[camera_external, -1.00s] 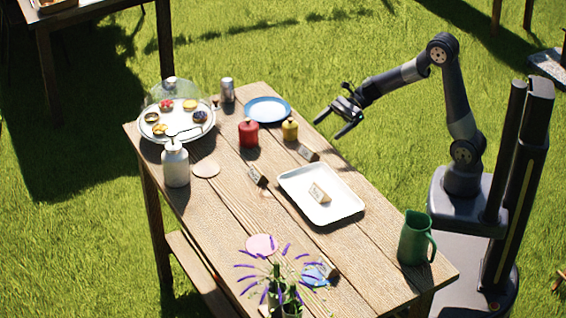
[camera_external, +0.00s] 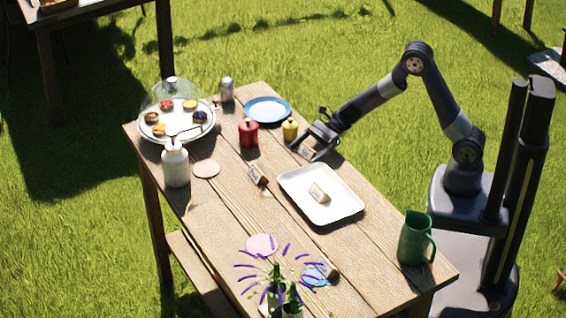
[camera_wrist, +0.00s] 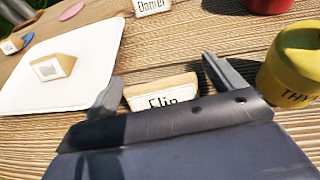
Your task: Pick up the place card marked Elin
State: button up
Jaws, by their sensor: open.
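The place card marked Elin (camera_wrist: 160,94) is a small wooden block with a white label. In the wrist view it stands on the table between the two fingers of my gripper (camera_wrist: 168,85), its lower part hidden by the gripper body. My gripper is open, with one finger on each side of the card. In the external view my gripper (camera_external: 308,149) is low over the table's far right edge, and the card (camera_external: 308,152) shows between its fingers.
A yellow pot (camera_wrist: 293,70) stands close beside the right finger in the wrist view. A white tray (camera_wrist: 92,75) bearing another card (camera_wrist: 52,68) lies to the left. The Daniel card (camera_wrist: 152,6) stands beyond. A red pot (camera_external: 248,132) and blue plate (camera_external: 267,110) are nearby.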

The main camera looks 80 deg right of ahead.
jog(key=shift+w+a+f, duration=0.1)
jog(key=shift+w+a, duration=0.1)
jog(key=shift+a, duration=0.05)
jog(key=shift+c, duration=0.2)
jog(key=c, duration=1)
